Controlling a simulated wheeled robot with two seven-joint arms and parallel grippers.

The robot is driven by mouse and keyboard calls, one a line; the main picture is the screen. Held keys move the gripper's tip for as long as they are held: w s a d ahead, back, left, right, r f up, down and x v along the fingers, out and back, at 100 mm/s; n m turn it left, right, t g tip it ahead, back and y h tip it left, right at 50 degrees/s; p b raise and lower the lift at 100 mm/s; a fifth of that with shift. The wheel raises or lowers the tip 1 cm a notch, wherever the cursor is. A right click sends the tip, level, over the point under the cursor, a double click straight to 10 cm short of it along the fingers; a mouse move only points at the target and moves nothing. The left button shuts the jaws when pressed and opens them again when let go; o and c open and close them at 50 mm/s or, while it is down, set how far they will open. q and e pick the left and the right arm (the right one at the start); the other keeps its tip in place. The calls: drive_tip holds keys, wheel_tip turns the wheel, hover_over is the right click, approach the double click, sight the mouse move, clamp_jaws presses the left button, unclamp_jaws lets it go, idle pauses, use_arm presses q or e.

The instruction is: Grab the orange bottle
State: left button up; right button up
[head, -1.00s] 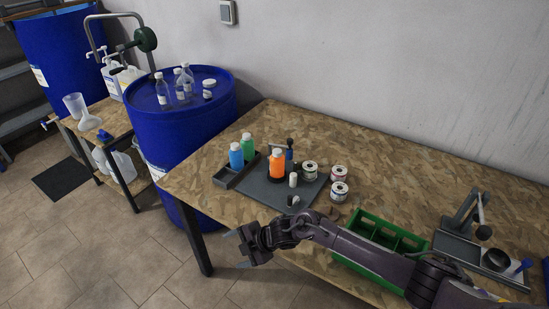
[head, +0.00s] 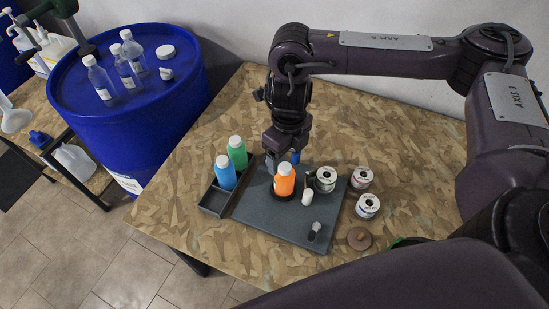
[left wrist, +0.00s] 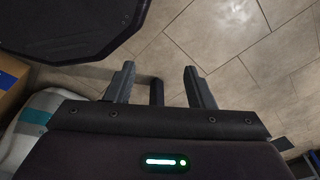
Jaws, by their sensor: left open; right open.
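The orange bottle (head: 284,183), with a white cap, stands upright in a dark round holder on a dark grey mat (head: 262,215) on the wooden table. My right gripper (head: 282,152) points down just behind the bottle in the head view. It is open, and its fingers are partly hidden; I cannot tell whether it touches the bottle. My left gripper (left wrist: 160,84) shows only in the left wrist view, open and empty above the tiled floor.
Blue (head: 225,174) and green (head: 238,153) bottles stand in a dark tray (head: 213,201) left of the mat. Several small cans, including one (head: 326,179), are to the right. A blue drum (head: 134,100) stands beside the table.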

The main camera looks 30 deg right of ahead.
sight(285, 166)
use_arm(q)
drive_tip(key=s+f+g, duration=0.1)
drive_tip(key=s, duration=0.9)
use_arm(e)
drive_tip(key=f, duration=0.1)
drive_tip(key=s+f, duration=0.1)
drive_tip(key=f, duration=0.1)
drive_tip(key=shift+d+b, duration=0.1)
drive_tip(key=shift+b, duration=0.25)
drive_tip(key=f, duration=0.1)
drive_tip(key=w+f+p, duration=0.1)
drive_tip(key=f, duration=0.2)
drive_tip(key=shift+w, duration=0.4)
drive_tip(key=shift+f, duration=0.15)
drive_tip(key=shift+s, duration=0.1)
drive_tip(key=shift+c, duration=2.2)
drive_tip(key=c, duration=0.7)
clamp_jaws()
use_arm(q)
drive_tip(key=w, duration=0.3)
drive_tip(key=w+r, duration=0.1)
drive_tip(key=w, duration=0.1)
